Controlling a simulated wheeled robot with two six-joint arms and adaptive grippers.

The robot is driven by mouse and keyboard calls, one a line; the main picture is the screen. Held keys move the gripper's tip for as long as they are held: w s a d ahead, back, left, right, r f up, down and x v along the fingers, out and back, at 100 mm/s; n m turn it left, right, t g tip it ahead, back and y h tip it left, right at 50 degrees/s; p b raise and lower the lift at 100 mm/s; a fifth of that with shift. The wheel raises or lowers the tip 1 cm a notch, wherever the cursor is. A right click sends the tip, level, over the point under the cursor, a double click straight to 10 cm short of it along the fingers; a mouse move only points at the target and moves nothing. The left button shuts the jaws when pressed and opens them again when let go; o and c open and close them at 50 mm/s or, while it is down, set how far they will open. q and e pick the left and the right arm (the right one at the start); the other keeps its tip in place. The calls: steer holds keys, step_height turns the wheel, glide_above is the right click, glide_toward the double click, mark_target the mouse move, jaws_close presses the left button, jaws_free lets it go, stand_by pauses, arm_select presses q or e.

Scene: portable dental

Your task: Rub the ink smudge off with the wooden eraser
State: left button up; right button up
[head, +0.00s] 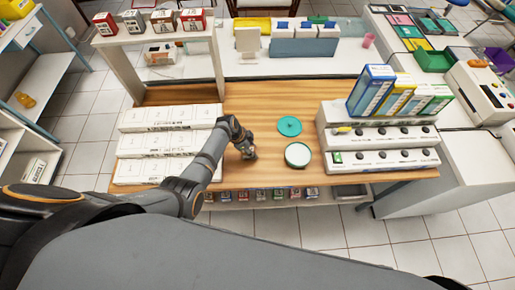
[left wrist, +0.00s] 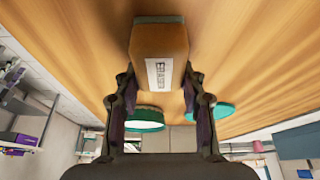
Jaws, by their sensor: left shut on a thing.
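My left gripper (head: 246,149) is low over the wooden table, left of the teal round items in the head view. In the left wrist view its two fingers (left wrist: 160,88) are shut on the wooden eraser (left wrist: 158,45), a brown block with a white label. The eraser's far end is at or close to the table top; I cannot tell whether it touches. In the head view the eraser is hardly visible behind the gripper. I cannot make out the ink smudge in either view. My right gripper is not in view.
A teal disc (head: 289,126) and a round teal container with a pale inside (head: 298,157) lie right of the gripper. White boxes (head: 170,143) stand left on the table (head: 262,96). A white stepped rack (head: 375,140) with boxes stands right. The table's middle back is clear.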

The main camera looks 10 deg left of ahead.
arm_select(q)
steer(key=shift+d+r, duration=0.1)
steer(key=shift+r, duration=0.1)
step_height(320, 180, up, 3)
steer(key=p, duration=0.3)
steer(key=shift+r, duration=0.15)
steer(key=shift+w+r, duration=0.1)
steer(key=shift+r, duration=1.1)
steer(key=shift+r, duration=1.5)
